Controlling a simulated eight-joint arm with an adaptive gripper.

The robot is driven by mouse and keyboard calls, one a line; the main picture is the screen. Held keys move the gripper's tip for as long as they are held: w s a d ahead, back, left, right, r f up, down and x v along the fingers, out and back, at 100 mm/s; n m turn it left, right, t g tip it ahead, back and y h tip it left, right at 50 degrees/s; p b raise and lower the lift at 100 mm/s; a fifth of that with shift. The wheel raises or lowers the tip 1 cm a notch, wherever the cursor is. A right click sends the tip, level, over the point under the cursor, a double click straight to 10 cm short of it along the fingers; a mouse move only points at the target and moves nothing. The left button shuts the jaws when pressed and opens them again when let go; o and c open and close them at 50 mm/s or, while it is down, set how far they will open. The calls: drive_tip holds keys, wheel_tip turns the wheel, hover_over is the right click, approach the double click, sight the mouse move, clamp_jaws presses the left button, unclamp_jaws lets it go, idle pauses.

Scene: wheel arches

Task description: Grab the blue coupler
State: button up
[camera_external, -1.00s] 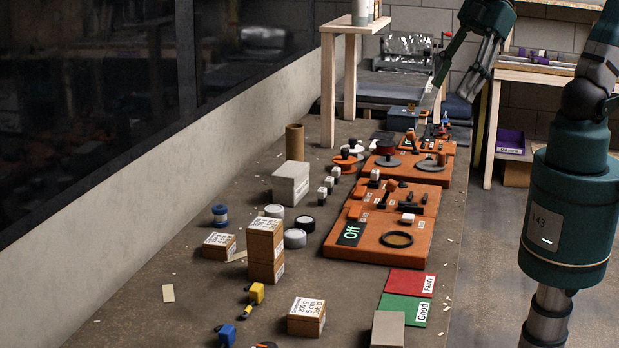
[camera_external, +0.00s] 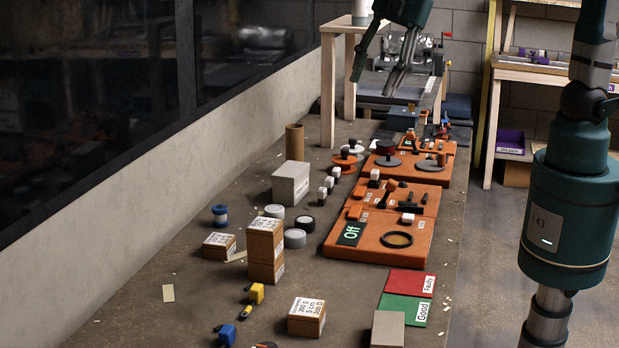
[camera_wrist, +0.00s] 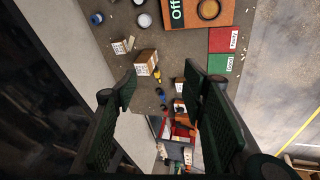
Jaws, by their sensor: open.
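Two blue pieces could be the blue coupler, and I cannot tell which. One is a small blue piece (camera_external: 226,334) at the near edge of the bench, beside a yellow one (camera_external: 257,293). The other is a blue and white cylinder (camera_external: 220,215) near the left wall, also in the wrist view (camera_wrist: 97,18). My gripper (camera_external: 373,85) is open and empty, high at the far end of the bench. In the wrist view its fingers (camera_wrist: 160,90) are spread, with small yellow and dark or blue pieces far below between them.
A stack of labelled boxes (camera_external: 265,250) and another box (camera_external: 306,317) stand near the small pieces. Orange trays (camera_external: 380,240) with tools lie to the right, by the green mat (camera_external: 403,308). A wooden stand (camera_external: 328,90) rises near my gripper. A wall borders the bench's left.

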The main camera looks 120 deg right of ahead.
drive_tip(key=w+d+f+n+g, duration=0.1)
drive_tip(key=w+d+f+n, duration=0.25)
drive_tip(key=w+d, duration=0.45)
drive_tip(key=n+g, duration=0.3)
drive_tip(key=n, duration=0.4)
hover_over(219, 206)
drive_tip(key=shift+y, duration=0.4)
drive_tip(key=f, duration=2.6)
drive_tip(key=shift+a+f+b, duration=0.25)
drive_tip(key=shift+f+b, duration=0.05)
drive_tip(key=shift+f, duration=0.1)
drive_tip(key=shift+d+f, duration=0.15)
drive_tip(key=shift+f, duration=0.1)
drive_tip(key=shift+f, duration=1.3)
